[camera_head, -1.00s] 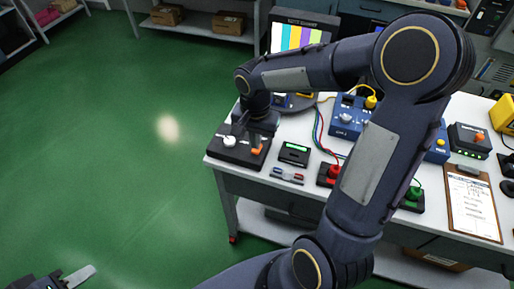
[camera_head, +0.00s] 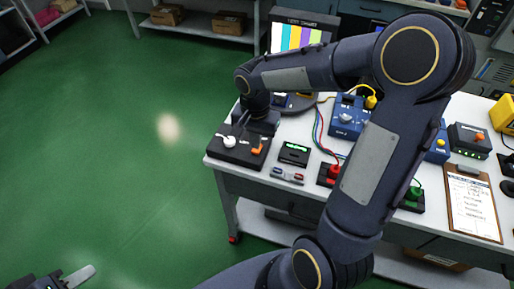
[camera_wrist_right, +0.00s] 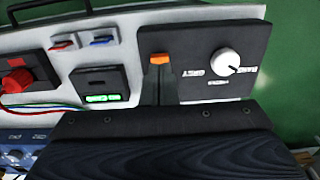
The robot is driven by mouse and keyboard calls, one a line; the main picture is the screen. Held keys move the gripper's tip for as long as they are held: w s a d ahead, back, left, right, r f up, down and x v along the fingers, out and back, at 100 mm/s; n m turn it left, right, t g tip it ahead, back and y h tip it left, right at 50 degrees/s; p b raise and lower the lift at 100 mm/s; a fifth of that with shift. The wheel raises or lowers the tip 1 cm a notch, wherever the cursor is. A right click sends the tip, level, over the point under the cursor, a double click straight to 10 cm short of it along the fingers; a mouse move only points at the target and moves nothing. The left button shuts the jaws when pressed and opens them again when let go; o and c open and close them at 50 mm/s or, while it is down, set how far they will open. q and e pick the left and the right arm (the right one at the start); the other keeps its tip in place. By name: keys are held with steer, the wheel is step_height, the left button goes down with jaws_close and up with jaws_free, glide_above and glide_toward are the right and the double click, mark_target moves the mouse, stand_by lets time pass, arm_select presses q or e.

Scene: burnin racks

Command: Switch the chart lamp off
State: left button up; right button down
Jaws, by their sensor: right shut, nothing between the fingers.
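The test chart (camera_head: 297,38) stands at the back of the bench, its colour bars bright. A black control box (camera_head: 232,153) at the bench's left corner carries a white knob (camera_head: 229,141) and an orange switch (camera_head: 257,150). In the right wrist view the orange switch (camera_wrist_right: 159,58) is just beyond my fingertips, and the white knob (camera_wrist_right: 230,62) is to their right. My right gripper (camera_wrist_right: 159,66) is shut and empty, over the box; I cannot tell whether it touches the switch. My left gripper (camera_head: 78,277) is partly visible at the bottom left, over the floor.
A small black device with a green display (camera_head: 294,153) sits right of the box, with red and blue pieces (camera_head: 287,175) before it. A red-knobbed box (camera_head: 329,174), cables and a clipboard (camera_head: 472,205) are further right. The green floor at left is clear.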

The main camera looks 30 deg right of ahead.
mark_target(256, 151)
steer(key=shift+f+b, duration=0.85)
steer(key=shift+f, duration=0.15)
stand_by(0.4)
steer(key=shift+r+p, duration=2.75)
steer(key=shift+r, duration=0.85)
steer(key=s+a+r+n+t+y, duration=0.2)
steer(key=s+r+n, duration=0.1)
steer(key=s, duration=0.5)
steer(key=s+a+r+n+t+y, duration=0.1)
steer(key=s+a+r+n+t, duration=0.1)
steer(key=s+n, duration=0.3)
steer(key=s+r+t, duration=0.1)
steer(key=s, duration=0.3)
steer(key=shift+r+t+y, duration=0.15)
steer(key=shift+t+y, duration=0.15)
steer(key=shift+y, duration=0.1)
